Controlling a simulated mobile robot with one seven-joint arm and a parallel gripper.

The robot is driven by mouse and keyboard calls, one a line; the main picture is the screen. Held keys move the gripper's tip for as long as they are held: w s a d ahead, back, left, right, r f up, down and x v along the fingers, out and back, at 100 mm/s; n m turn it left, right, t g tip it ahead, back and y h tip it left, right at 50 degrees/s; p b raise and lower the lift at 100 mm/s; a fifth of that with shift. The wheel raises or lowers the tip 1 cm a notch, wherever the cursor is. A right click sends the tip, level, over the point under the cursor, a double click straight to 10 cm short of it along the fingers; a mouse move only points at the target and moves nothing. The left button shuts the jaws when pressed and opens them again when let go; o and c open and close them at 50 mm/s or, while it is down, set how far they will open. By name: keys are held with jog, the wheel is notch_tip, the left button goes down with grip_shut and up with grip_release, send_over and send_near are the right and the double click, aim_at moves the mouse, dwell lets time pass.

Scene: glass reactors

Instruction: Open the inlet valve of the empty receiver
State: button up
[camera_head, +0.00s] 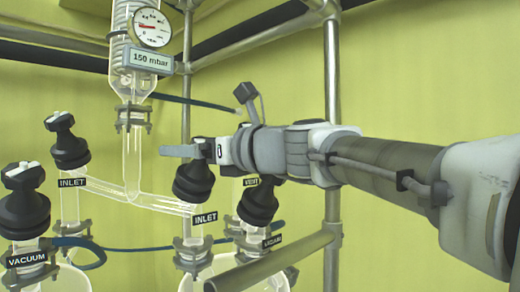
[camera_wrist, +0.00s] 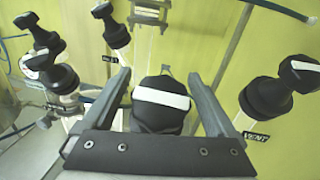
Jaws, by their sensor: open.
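The right receiver's inlet valve (camera_head: 194,185) is a black knob above an INLET label, on a glass neck. Its cap (camera_wrist: 160,108) fills the middle of the wrist view, with a white bar lying nearly crosswise between the fingers. My gripper (camera_head: 180,151) is at the top of this knob; in the wrist view its open fingers (camera_wrist: 157,76) stand either side of the cap, with visible gaps. The left receiver's inlet valve (camera_head: 68,142) stands apart at the left. The receiver bodies are cut off at the bottom, so I cannot tell which is empty.
The vent valve (camera_wrist: 277,90) stands close on the right of my gripper. A vacuum valve (camera_head: 25,200) is at far left. A glass column with a gauge (camera_head: 151,27) and 150 mbar display (camera_head: 149,58) rises behind. Metal posts (camera_head: 332,100) and glass tubing (camera_head: 150,200) crowd the area.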

jog(key=c, duration=1.4)
jog(key=shift+n+g+y, duration=0.3)
jog(key=shift+n+g, duration=0.1)
jog(key=shift+n, duration=0.1)
